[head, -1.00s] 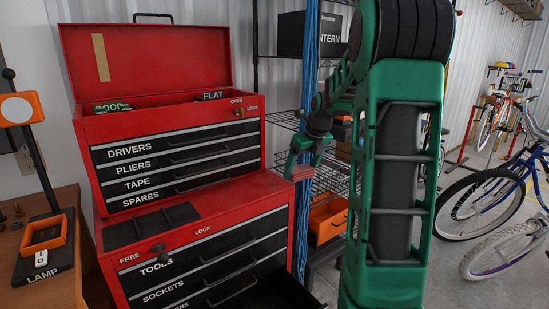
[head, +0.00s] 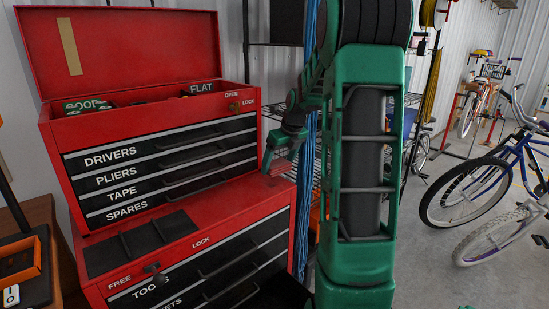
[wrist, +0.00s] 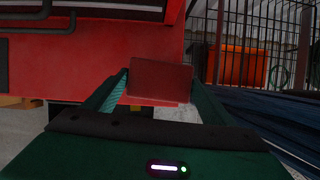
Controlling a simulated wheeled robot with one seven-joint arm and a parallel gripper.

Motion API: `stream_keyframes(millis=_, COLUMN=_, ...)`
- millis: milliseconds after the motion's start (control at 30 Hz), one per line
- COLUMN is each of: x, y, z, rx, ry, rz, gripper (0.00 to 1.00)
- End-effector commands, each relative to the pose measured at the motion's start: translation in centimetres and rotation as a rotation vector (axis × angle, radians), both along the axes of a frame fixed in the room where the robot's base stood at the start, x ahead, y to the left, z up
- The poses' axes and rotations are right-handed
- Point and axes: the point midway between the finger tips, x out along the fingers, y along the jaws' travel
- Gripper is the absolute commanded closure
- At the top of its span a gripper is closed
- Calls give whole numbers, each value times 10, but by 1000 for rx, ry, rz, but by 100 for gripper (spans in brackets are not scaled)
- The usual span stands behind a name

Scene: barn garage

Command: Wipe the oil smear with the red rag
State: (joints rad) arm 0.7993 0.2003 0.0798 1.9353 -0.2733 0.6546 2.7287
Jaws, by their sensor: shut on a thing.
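My gripper (wrist: 160,90) is shut on the red rag (wrist: 160,80), which shows as a flat dull-red piece between the two green fingers in the wrist view. In the head view my gripper (head: 276,150) is beside the right edge of the red tool chest (head: 258,192), partly hidden by my own arm. The rag is hard to tell from the red chest there. In the wrist view the chest (wrist: 100,70) fills the space behind the rag; I cannot tell whether they touch. I cannot make out an oil smear in either view.
The upper toolbox (head: 45,130) has its lid up. A black drawer (head: 285,292) stands open low on the chest. A wire shelf and hanging blue cables (head: 305,200) are behind my arm. Bicycles (head: 465,190) stand at right, with bare floor before them. A wooden bench (head: 40,212) is at left.

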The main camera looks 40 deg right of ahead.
Motion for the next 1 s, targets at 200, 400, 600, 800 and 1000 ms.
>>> stream_keyframes(millis=200, x=-3, y=-5, z=-21, rx=2, ry=2, rz=-7, gripper=41)
stream_keyframes(millis=400, x=-4, y=-6, z=-39, rx=2, ry=1, rz=-9, gripper=41)
stream_keyframes(millis=600, x=-5, y=1, z=-48, rx=0, ry=1, rz=-11, gripper=43)
stream_keyframes(millis=800, x=-7, y=14, z=-52, rx=2, ry=1, rz=-17, gripper=44)
stream_keyframes(millis=1000, x=-8, y=24, z=-50, rx=0, ry=-1, rz=-21, gripper=44)
